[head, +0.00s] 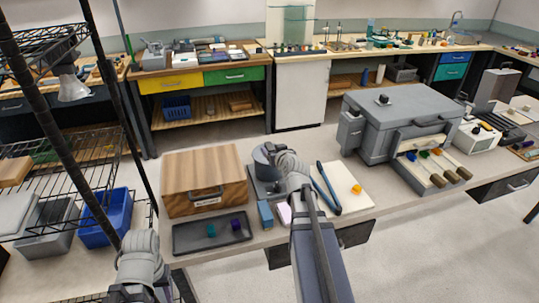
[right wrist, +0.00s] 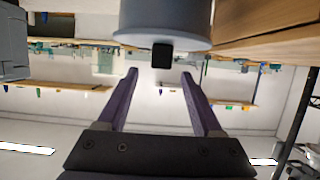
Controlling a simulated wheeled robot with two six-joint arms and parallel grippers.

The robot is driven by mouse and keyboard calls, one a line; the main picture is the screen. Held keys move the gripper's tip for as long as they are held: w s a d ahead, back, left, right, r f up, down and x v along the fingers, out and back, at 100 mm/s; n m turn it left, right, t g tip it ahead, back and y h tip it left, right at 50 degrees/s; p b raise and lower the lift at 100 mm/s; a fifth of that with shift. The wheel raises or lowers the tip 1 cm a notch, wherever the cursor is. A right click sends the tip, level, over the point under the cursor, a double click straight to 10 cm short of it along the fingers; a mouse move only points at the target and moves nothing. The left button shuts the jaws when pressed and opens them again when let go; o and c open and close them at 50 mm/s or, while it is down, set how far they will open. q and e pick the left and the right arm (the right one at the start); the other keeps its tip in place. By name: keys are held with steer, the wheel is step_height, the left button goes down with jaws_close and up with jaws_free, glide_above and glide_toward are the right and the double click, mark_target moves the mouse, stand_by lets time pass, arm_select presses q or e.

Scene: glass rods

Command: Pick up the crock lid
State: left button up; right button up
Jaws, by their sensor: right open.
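The crock (head: 262,158) is a grey round pot on the bench in the head view, beside the wooden box and partly hidden by my right arm. In the right wrist view, which is upside down, the grey crock lid (right wrist: 162,40) fills the top middle. Its black knob (right wrist: 161,56) points toward my right gripper (right wrist: 159,74). The purple fingers are open and empty, one on each side of the knob's line, with the tips about level with its end. I cannot tell whether they touch it. My left gripper is not in view; only part of my left arm shows.
A wooden box (head: 205,179) stands left of the crock, with a dark tray (head: 190,236) of small blocks in front. A white board (head: 352,197) with blue tongs (head: 327,188) lies to the right. A large grey furnace (head: 402,118) stands behind it.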

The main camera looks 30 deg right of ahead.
mark_target(270, 147)
steer(key=b+x, duration=0.2)
steer(key=x, duration=0.3)
steer(key=shift+f, duration=0.15)
steer(key=shift+c, duration=0.4)
jaws_close()
